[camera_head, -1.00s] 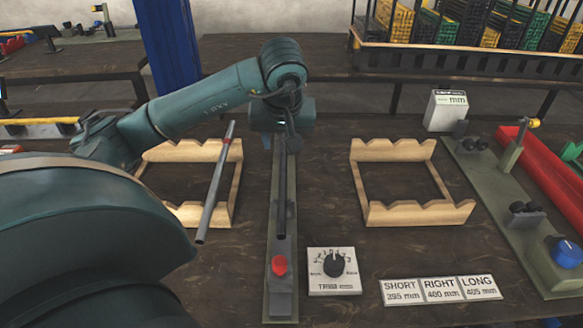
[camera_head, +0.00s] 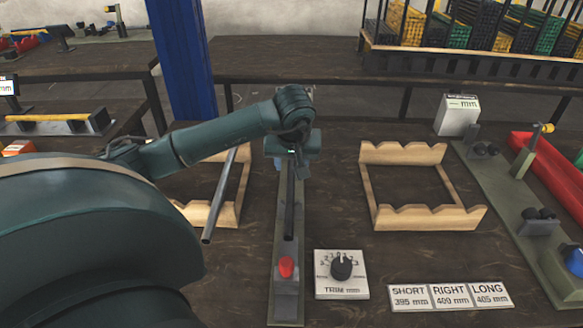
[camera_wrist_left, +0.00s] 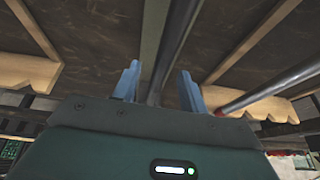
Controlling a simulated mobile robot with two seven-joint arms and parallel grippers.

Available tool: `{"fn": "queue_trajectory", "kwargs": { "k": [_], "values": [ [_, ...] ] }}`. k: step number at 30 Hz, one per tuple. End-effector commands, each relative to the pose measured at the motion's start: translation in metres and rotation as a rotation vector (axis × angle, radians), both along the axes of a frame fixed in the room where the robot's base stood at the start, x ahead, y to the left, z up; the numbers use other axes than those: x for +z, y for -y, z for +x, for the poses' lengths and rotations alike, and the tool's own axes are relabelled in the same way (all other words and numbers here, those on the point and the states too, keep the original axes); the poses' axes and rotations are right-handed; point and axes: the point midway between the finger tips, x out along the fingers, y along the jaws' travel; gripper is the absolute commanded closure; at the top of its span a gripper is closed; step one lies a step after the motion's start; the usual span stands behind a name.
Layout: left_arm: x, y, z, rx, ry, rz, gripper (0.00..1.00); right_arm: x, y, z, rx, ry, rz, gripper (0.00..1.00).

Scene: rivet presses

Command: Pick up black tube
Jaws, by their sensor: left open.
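The black tube (camera_head: 289,208) lies lengthwise along a narrow grey-green fixture (camera_head: 261,268) in the middle of the table. Its far end is hidden behind my left gripper (camera_head: 290,166), which hangs over the far part of the fixture. In the left wrist view the two blue fingers of the left gripper (camera_wrist_left: 160,85) are apart, with the black tube (camera_wrist_left: 174,45) running between them in the picture. I cannot tell whether the fingers reach down around it. No finger is seen closed on it. My right gripper is not in view.
A grey tube (camera_head: 220,195) rests across the left wooden rack (camera_head: 195,213). An empty wooden rack (camera_head: 425,217) stands to the right. A red button (camera_head: 286,267), a trim dial (camera_head: 341,266) and length labels (camera_head: 450,296) sit near the front. A measuring fixture (camera_head: 500,200) stands at right.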

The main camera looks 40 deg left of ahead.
Motion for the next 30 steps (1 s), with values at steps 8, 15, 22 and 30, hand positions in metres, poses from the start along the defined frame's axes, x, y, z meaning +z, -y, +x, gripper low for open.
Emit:
{"fn": "queue_trajectory", "kwargs": {
  "k": [8, 15, 22, 30],
  "values": [
    [0.000, 0.000, 0.000, 0.000, 0.000, 0.000, 0.77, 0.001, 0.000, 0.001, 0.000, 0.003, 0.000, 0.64],
    [0.000, 0.000, 0.000, 0.000, 0.000, 0.000, 0.97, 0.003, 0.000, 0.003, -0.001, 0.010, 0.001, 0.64],
    [0.001, 0.000, 0.000, 0.001, 0.001, 0.000, 1.00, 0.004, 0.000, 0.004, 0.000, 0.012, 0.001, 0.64],
    [0.013, 0.000, 0.001, 0.001, 0.005, -0.001, 1.00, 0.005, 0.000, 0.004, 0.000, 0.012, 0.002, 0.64]
  ]
}}
